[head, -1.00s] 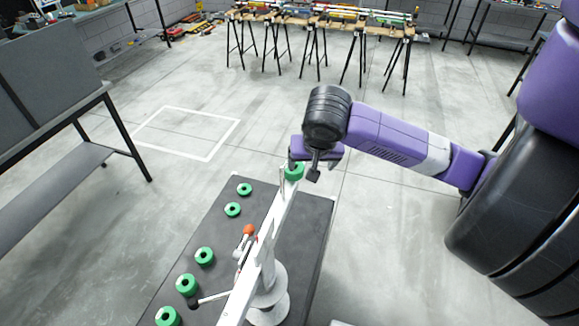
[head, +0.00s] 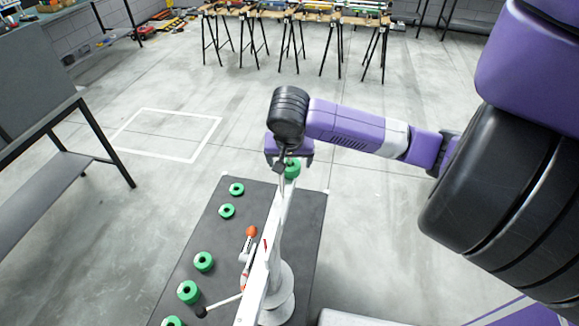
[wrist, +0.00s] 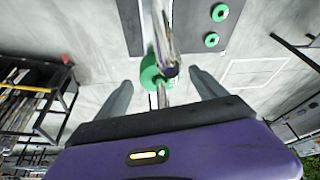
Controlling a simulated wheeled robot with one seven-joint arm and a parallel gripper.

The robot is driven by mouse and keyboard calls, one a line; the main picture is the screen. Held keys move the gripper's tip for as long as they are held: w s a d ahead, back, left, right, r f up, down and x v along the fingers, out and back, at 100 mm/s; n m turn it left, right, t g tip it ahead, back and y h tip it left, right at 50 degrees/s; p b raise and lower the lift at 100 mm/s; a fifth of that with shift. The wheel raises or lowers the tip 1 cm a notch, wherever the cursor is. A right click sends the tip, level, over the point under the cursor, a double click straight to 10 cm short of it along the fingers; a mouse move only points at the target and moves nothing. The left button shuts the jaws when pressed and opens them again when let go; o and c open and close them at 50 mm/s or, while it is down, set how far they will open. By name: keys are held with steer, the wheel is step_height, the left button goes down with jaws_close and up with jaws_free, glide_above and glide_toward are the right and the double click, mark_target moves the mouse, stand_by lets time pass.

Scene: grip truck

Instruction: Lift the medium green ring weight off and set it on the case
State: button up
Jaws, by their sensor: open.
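The green ring weight (head: 292,169) hangs at the far end of a white beam (head: 272,240) that stands over the dark grey case (head: 250,207). It also shows in the wrist view (wrist: 149,74), partly hidden by the beam's end. My gripper (head: 288,160) is open, right above and behind the ring in the head view. In the wrist view its two fingers (wrist: 162,88) are spread, one to each side of the ring and beam end. I cannot tell whether a finger touches the ring.
Several other green rings (head: 204,262) sit in a row on the case's left side. An orange-tipped lever (head: 250,232) stands beside the beam. A shelf table (head: 50,180) is at the left and trestles (head: 300,40) are at the back.

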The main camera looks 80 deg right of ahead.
steer(key=shift+d+f, duration=0.25)
steer(key=shift+f, duration=0.25)
jaws_close()
steer(key=shift+r, duration=0.15)
